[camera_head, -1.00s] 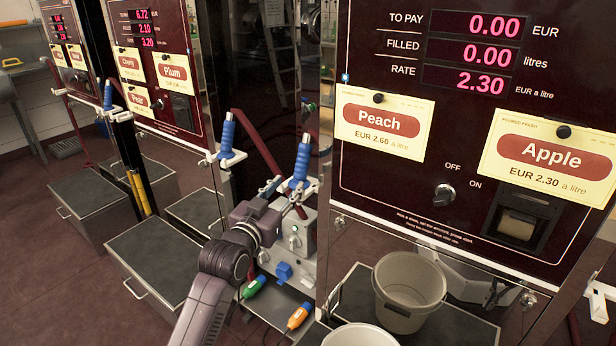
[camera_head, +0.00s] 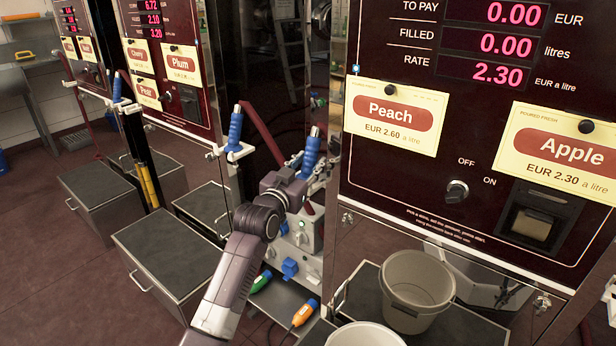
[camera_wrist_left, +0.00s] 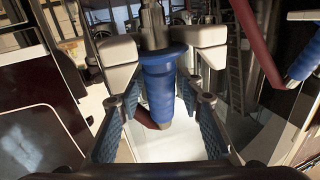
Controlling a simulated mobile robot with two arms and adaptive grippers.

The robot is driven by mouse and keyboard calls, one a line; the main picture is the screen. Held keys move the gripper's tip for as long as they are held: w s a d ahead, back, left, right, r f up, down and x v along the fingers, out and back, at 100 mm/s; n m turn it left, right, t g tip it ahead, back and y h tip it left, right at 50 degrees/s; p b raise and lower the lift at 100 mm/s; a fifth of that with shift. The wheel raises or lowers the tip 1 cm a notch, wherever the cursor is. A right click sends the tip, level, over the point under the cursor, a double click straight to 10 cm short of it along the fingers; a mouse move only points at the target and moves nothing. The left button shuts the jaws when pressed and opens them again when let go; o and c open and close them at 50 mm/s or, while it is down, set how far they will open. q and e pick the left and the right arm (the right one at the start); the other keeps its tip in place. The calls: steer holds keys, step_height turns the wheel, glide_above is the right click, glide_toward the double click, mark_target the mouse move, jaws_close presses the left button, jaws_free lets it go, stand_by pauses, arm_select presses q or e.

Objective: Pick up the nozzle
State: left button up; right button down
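A blue-handled nozzle (camera_head: 311,153) with a metal tip stands upright in a white holder beside the Peach and Apple pump. My left gripper (camera_head: 303,183) is at this nozzle, just below its top in the head view. In the left wrist view, the nozzle's blue handle (camera_wrist_left: 160,85) stands between the two fingers of my left gripper (camera_wrist_left: 160,105). The fingers are open, with a gap on each side of the handle. The nozzle's lower part is partly hidden by my arm in the head view. My right gripper is not in view.
Another blue nozzle (camera_head: 235,132) hangs further left. A grey bucket (camera_head: 416,283) stands below the Peach and Apple panel (camera_head: 470,120). Green (camera_head: 261,281) and orange (camera_head: 304,313) plugs lie below my arm. A grey step box (camera_head: 168,255) stands left.

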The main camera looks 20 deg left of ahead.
arm_select(q)
steer(key=c, duration=0.9)
steer(key=shift+r, duration=0.1)
jaws_close()
